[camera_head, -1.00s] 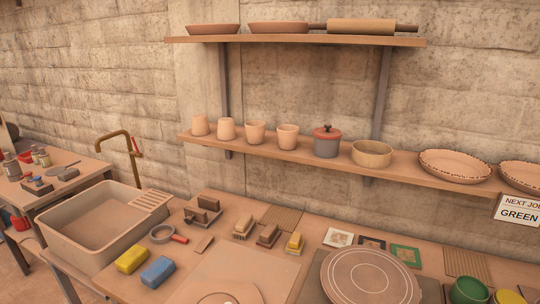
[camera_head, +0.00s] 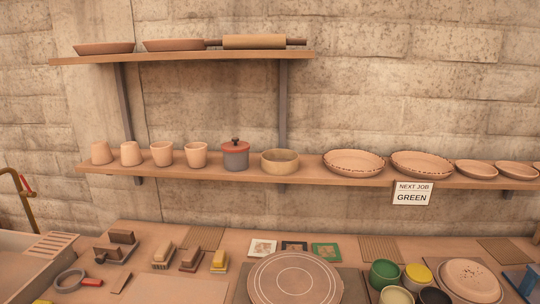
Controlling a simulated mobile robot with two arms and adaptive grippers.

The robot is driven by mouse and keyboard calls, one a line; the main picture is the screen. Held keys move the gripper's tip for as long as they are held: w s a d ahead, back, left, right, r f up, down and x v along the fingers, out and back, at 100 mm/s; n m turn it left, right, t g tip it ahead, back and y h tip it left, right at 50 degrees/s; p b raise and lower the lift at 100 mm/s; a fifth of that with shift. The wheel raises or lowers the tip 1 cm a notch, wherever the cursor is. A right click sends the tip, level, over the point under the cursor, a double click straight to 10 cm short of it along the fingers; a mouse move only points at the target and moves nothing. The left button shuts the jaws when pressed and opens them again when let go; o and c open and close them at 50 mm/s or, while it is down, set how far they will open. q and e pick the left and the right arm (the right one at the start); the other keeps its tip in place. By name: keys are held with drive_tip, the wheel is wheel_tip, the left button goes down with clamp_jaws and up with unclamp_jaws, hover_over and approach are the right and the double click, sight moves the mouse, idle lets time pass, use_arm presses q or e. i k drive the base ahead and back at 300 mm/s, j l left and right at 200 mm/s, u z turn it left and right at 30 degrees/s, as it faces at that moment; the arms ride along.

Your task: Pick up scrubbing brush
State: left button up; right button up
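Three small block-shaped items that look like brushes stand in a row on the workbench (camera_head: 190,292). One has a pale top (camera_head: 163,255), one has a dark reddish-brown top (camera_head: 191,258), and one has a yellow top (camera_head: 220,260). I cannot tell from this view which one is the scrubbing brush. A brown block-like tool (camera_head: 121,238) sits to their left near the sink. Neither of my grippers is in view.
A sink (camera_head: 20,270) with a brass tap (camera_head: 22,195) is at left. A round wheel disc (camera_head: 295,278), green pot (camera_head: 384,274) and yellow-topped pot (camera_head: 417,276) occupy the right. The lower shelf (camera_head: 310,180) holds cups and bowls above the bench. A sign (camera_head: 412,193) reads "NEXT JOB GREEN".

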sight(166, 251)
drive_tip(key=u, duration=1.75)
drive_tip(key=z, duration=0.2)
drive_tip(key=i+j+z, duration=0.2)
drive_tip(key=z, duration=0.25)
drive_tip(key=i+j+z, duration=0.15)
drive_tip(key=j+z, duration=0.35)
